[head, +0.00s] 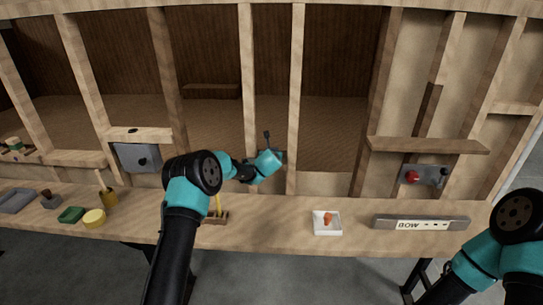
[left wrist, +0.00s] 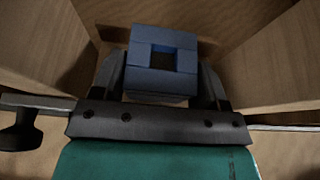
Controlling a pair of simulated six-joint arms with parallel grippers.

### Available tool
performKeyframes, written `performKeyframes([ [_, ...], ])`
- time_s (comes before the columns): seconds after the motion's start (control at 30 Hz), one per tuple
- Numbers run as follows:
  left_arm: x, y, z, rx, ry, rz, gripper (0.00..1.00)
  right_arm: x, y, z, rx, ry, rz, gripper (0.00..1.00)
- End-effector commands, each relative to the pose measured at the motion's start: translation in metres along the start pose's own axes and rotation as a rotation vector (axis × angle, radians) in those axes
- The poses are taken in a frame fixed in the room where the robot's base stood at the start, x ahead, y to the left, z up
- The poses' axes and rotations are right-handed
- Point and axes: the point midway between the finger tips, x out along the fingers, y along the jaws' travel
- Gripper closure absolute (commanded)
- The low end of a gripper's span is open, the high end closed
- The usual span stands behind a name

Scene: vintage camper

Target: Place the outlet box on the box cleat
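The outlet box is a small blue block with a square opening (left wrist: 160,38). In the left wrist view it sits between the two dark fingers of my left gripper (left wrist: 165,78), which is shut on it. In the head view my left gripper (head: 272,157) is between two upright studs in the middle of the wall, and the box is mostly hidden there. A wooden strip (left wrist: 112,35) runs across between the studs behind the box; it may be the box cleat. I cannot tell whether the box touches it. My right gripper is out of view.
Upright studs (head: 297,100) stand close on both sides of my left gripper. The bench holds a white tray (head: 327,229) with an orange item, a level (head: 421,223), a yellow tape roll (head: 94,217) and a green block (head: 71,214). A grey box (head: 137,157) hangs left.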

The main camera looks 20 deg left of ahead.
Motion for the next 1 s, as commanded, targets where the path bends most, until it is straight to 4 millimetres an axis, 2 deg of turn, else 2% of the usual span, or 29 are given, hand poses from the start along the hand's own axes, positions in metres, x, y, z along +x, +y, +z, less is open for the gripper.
performKeyframes([
  [0.03,0.000,0.000,0.000,0.000,0.000,0.000,0.28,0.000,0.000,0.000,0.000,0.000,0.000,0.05],
  [0.2,0.000,0.000,0.000,0.000,0.000,0.000,0.11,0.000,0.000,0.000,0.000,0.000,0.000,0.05],
  [0.23,0.000,0.000,0.001,0.000,0.000,0.000,0.11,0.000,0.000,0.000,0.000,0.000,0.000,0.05],
  [0.67,-0.007,0.000,0.004,0.000,0.000,0.000,0.11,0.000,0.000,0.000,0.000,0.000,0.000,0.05],
  [1.0,-0.049,0.000,0.004,0.000,-0.001,0.000,0.11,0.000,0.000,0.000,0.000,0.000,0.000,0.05],
])
